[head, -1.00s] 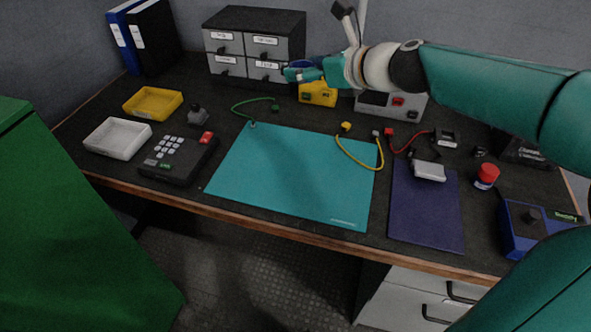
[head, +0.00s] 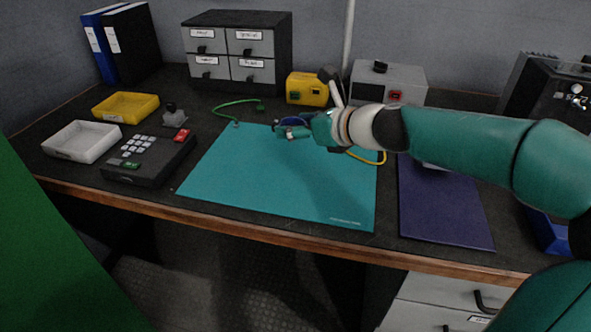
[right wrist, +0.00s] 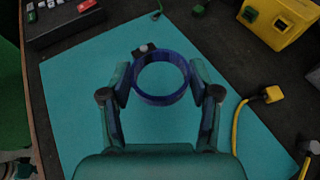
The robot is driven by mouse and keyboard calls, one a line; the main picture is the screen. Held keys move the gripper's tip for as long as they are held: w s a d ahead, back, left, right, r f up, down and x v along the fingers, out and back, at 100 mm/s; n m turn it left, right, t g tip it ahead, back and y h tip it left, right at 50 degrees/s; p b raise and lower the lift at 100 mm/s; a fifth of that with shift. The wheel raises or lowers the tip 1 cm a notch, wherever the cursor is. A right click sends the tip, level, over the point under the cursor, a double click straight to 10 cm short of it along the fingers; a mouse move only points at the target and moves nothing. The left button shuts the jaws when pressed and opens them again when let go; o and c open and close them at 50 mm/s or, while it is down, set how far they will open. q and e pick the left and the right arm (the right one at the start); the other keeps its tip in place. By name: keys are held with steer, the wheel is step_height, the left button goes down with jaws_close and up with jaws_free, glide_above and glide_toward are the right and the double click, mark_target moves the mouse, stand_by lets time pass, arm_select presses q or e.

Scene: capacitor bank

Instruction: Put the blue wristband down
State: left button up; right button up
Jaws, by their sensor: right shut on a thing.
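The blue wristband (right wrist: 162,99) is a ring held between the two fingers of my right gripper (right wrist: 161,84) in the right wrist view. In the head view, my right gripper (head: 281,130) is over the back part of the teal mat (head: 235,180), and a bit of the blue wristband (head: 293,121) shows at its fingers. A small dark piece with a light spot (right wrist: 143,50) shows at the band's far edge in the wrist view. I cannot tell the exact gap between band and mat. My left gripper is not in view.
A black keypad device (head: 150,158), a white tray (head: 82,141) and a yellow tray (head: 125,107) stand left of the mat. A green cord (head: 236,103) and a yellow box (head: 306,88) are behind it. A dark purple mat (head: 440,205) lies right. The teal mat's front is clear.

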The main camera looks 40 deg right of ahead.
step_height(320, 180, down, 7)
steer(key=b, duration=0.4)
steer(key=shift+r, duration=0.15)
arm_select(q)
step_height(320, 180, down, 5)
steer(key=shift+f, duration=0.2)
arm_select(e)
steer(key=shift+r, duration=0.1)
steer(key=o, duration=1)
steer(key=shift+c, duration=0.2)
steer(key=shift+s, duration=0.1)
steer(key=p+v, duration=0.3)
steer(key=v, duration=0.7)
steer(key=shift+s+d+r, duration=0.15)
steer(key=shift+r, duration=0.1)
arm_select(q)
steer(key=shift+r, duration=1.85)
arm_select(e)
steer(key=shift+s+r, duration=0.15)
steer(key=shift+s, duration=0.55)
